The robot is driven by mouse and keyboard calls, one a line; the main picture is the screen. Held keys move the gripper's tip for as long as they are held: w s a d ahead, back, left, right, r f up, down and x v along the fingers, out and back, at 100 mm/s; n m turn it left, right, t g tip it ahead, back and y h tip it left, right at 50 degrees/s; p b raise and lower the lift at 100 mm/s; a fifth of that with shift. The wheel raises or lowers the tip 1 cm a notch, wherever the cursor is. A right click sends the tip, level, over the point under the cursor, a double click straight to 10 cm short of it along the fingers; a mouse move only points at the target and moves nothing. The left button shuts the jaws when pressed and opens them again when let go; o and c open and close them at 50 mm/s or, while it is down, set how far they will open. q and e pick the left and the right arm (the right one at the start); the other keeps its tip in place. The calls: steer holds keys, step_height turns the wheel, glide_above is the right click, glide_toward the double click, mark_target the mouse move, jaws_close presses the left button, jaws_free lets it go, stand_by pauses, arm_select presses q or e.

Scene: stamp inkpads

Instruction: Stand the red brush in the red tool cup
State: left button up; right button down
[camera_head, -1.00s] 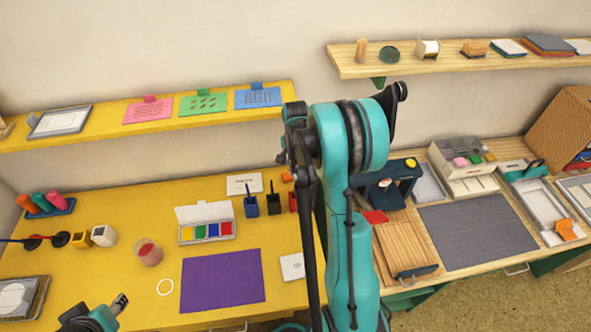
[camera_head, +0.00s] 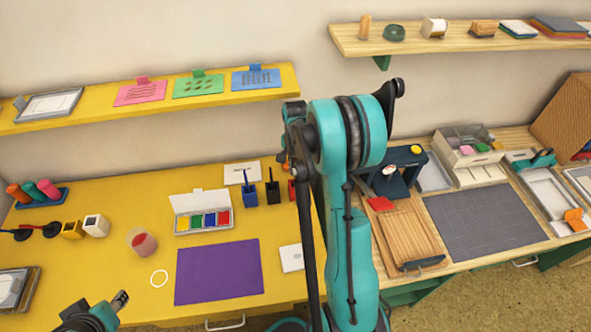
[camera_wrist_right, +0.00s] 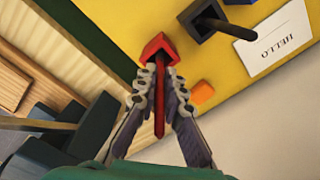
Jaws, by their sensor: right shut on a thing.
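My right gripper (camera_wrist_right: 160,78) is shut on the red brush (camera_wrist_right: 159,115) in the right wrist view. The brush lies between the two fingers, its far end lined up with the opening of the red tool cup (camera_wrist_right: 153,46). Whether that end is inside the cup or just above it I cannot tell. In the head view the red cup (camera_head: 292,190) is a sliver beside my right arm, which hides the right gripper and the brush. My left gripper (camera_head: 121,298) is at the lower left, away from the cup; its jaw opening is unclear.
A black cup with a black brush (camera_head: 272,192) and a blue cup with a brush (camera_head: 249,194) stand left of the red cup. A HELLO card (camera_head: 240,173) lies behind them. An orange block (camera_wrist_right: 202,92) sits near the red cup. A paint box (camera_head: 205,218) is further left.

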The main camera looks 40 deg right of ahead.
steer(key=c, duration=1.6)
jaws_free()
steer(key=shift+o, duration=0.2)
step_height(320, 180, up, 12)
steer(key=shift+r, duration=0.1)
